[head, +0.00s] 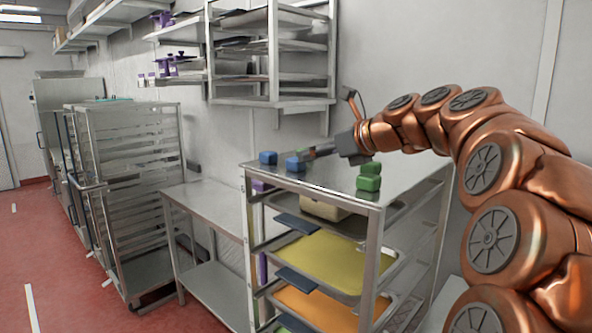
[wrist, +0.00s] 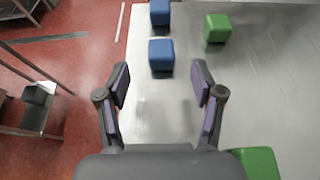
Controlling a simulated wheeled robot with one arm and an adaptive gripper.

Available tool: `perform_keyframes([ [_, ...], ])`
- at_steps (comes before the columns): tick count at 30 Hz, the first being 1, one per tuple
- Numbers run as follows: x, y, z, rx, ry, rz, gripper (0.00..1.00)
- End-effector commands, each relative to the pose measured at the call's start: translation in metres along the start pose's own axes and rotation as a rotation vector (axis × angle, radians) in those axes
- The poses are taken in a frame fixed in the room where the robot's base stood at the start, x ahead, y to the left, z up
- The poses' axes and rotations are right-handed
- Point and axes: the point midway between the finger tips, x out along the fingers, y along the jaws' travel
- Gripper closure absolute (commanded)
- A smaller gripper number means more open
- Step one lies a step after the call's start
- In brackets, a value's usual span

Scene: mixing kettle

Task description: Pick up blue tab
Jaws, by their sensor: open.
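Two blue tabs, small rounded blocks, sit on the steel top of a rack. In the wrist view the nearer blue tab (wrist: 161,55) lies just beyond my fingertips, roughly centred between them and apart from them. The other blue tab (wrist: 160,12) is farther ahead, cut by the top edge. The head view shows one blue tab (head: 268,158) at the left edge and another (head: 294,164) by my fingertips. My gripper (wrist: 161,82) is open and empty, with purple pads facing each other. In the head view my gripper (head: 312,154) points left above the rack top.
Two green blocks (head: 370,168) (head: 368,183) show right of the blue ones; the wrist view shows a green block (wrist: 217,28) ahead right and another (wrist: 258,163) at lower right. Trays (head: 335,262) fill the rack below. A lower steel table (head: 205,203) stands left.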

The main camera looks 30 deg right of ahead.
Motion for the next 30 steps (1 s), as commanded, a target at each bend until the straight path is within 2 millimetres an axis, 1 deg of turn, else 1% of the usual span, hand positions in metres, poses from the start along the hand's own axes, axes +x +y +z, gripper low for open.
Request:
perform_keyframes([
  [3, 0.013, 0.002, 0.001, -0.001, 0.004, 0.005, 0.33],
  [11, 0.032, 0.0, 0.0, -0.002, 0.005, 0.004, 0.33],
  [19, 0.067, -0.002, -0.001, -0.003, 0.006, 0.007, 0.33],
  [22, 0.072, -0.002, -0.002, -0.004, 0.005, 0.004, 0.33],
  [27, 0.072, -0.002, -0.002, -0.004, 0.004, 0.003, 0.33],
  [28, 0.072, -0.002, -0.002, -0.004, 0.004, 0.003, 0.35],
  [30, 0.072, -0.002, -0.002, -0.004, 0.004, 0.003, 0.43],
])
